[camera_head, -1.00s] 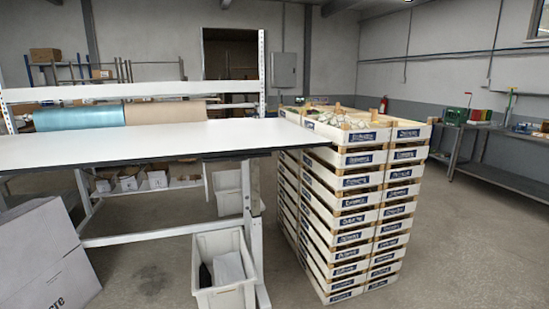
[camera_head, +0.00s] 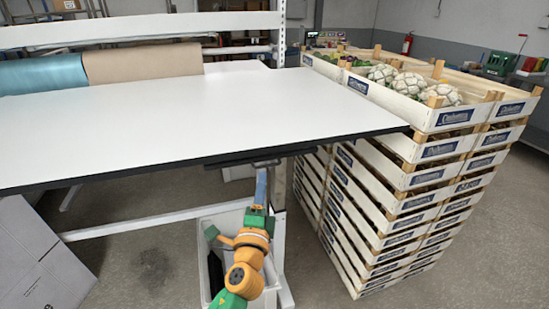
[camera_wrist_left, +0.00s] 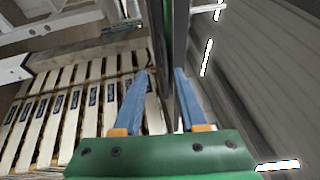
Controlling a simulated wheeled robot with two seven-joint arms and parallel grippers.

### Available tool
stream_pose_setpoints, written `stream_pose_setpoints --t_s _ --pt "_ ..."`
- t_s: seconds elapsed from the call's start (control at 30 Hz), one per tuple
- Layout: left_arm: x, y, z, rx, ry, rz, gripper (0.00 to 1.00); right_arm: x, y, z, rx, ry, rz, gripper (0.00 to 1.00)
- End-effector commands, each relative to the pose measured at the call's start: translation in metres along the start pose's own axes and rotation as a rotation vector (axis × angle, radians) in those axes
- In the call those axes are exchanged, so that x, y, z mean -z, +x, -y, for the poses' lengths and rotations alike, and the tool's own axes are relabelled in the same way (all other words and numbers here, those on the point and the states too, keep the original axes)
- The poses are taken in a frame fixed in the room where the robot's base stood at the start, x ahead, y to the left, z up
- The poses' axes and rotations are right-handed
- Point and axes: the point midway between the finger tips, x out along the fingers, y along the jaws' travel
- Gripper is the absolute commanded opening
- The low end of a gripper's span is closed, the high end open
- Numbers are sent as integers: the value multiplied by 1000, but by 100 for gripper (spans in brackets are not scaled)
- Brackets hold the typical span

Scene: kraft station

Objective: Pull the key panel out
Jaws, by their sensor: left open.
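A thin dark panel (camera_head: 230,158), which seems to be the key panel, sits tucked under the front edge of the white table (camera_head: 190,115). Only its narrow front shows; its face is hidden under the tabletop. My left gripper (camera_head: 262,170) comes up from below, with its blue fingers just under that edge. In the left wrist view, the left gripper (camera_wrist_left: 161,72) is open, its two blue fingers apart. A dark upright strip (camera_wrist_left: 160,50) runs between the fingertips; I cannot tell whether they touch it. My right gripper is not in view.
Stacked white crates (camera_head: 440,118) with produce stand close right of the table. A white bin (camera_head: 208,222) is on the floor behind my left arm. A cardboard box (camera_head: 35,260) stands at lower left. Blue and brown rolls (camera_head: 140,62) lie at the table's back.

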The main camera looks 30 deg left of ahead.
Motion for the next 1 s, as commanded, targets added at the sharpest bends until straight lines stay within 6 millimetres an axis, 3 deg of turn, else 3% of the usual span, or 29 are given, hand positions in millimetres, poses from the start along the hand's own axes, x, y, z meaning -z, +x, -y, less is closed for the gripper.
stream_pose_setpoints --t_s 0.3,0.6,0.77,1.0 --pt "0 58 0 -1 -1 0 41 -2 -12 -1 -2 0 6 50" --pt "0 65 -1 -3 -2 0 41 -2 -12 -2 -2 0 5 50" --pt "0 65 -1 -3 -2 -1 0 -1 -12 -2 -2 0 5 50" --pt "0 65 -1 -3 -2 -1 0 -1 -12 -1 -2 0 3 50"
